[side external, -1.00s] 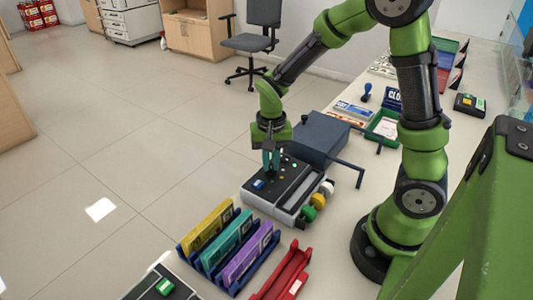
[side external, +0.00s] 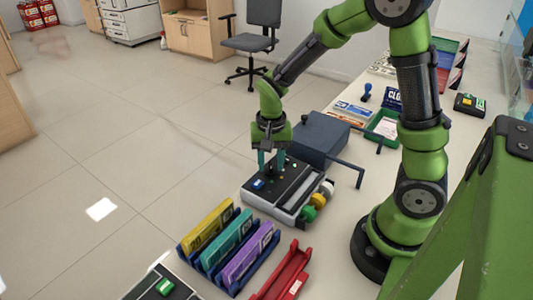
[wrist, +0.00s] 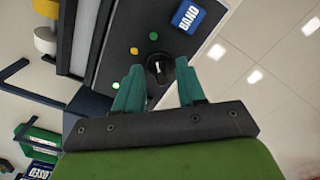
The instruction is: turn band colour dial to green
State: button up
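The band colour dial (wrist: 159,69) is a round black knob with a small pale mark, on the dark top of the device (side external: 262,200). My gripper (side external: 271,165) is over the device, pointing down. In the wrist view its teal fingers are apart, one on each side of the dial, with visible gaps. In the side view the dial is too small to make out clearly.
A dark grey box (side external: 320,138) stands close behind the device. White, yellow and green rolls (side external: 318,201) sit along its right side. A rack of yellow, teal and purple bands (side external: 228,245) and a red tray (side external: 284,272) stand in front.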

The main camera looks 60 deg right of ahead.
aim_at(270, 164)
jog(key=shift+r, duration=0.1)
notch_tip(270, 164, up, 17)
dwell(0.4)
jog(key=s+a+n+t+y, duration=0.1)
jog(key=s+a+n+t, duration=0.2)
jog(key=s, duration=0.2)
jog(key=s+a+r+n+t+y, duration=0.1)
jog(key=s+a+n+t, duration=0.1)
jog(key=s+n+t, duration=0.1)
jog(key=shift+s+a+t, duration=0.4)
jog(key=shift+s+t, duration=0.2)
jog(key=shift+s, duration=0.35)
